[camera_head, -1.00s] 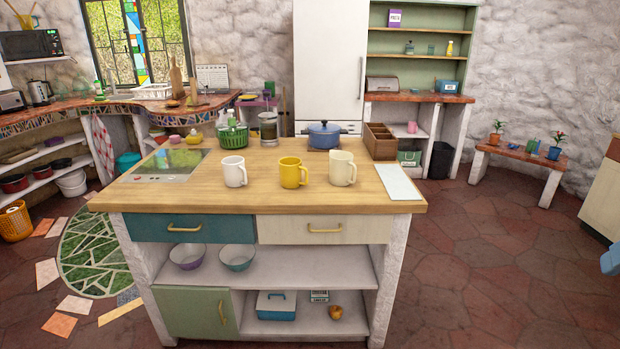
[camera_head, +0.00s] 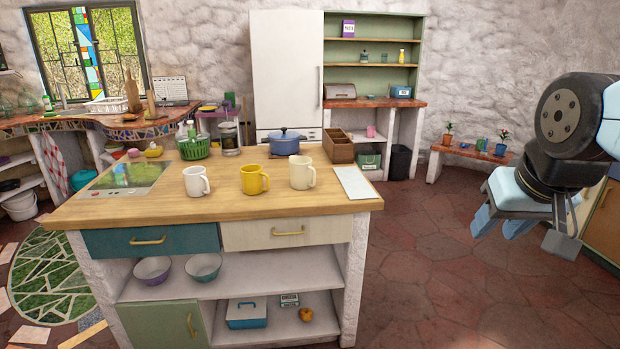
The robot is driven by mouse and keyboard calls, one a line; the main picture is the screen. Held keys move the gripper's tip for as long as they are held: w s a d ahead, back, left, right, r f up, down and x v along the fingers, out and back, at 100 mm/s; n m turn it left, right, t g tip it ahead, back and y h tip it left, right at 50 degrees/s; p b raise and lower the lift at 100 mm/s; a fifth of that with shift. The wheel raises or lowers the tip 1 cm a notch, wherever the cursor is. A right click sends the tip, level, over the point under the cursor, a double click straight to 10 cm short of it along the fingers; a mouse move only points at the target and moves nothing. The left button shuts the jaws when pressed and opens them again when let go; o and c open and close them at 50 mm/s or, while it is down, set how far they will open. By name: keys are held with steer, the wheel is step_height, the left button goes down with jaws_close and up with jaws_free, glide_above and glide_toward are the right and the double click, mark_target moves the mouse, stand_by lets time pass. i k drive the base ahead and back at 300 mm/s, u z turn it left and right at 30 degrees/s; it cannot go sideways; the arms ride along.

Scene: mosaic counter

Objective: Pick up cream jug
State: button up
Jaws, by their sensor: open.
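The cream jug (camera_head: 301,173) stands upright on the wooden top of the island counter (camera_head: 225,208). Its handle points to the right. It is the rightmost of three handled vessels in a row, with a yellow mug (camera_head: 253,180) and a white mug (camera_head: 196,182) to its left. My gripper (camera_head: 518,226) is at the right of the view, over the floor and well apart from the counter and the jug. It is open, with nothing seen in it.
A white board (camera_head: 354,184) lies right of the jug. Behind stand a blue pot (camera_head: 285,142), a wooden box (camera_head: 339,147) and a green basket (camera_head: 193,148). The counter in front of the jug is clear. Open floor lies right of the island.

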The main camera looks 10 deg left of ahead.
mark_target(301, 168)
steer(key=u, duration=0.1)
steer(key=i, duration=1.5)
steer(key=z, duration=0.1)
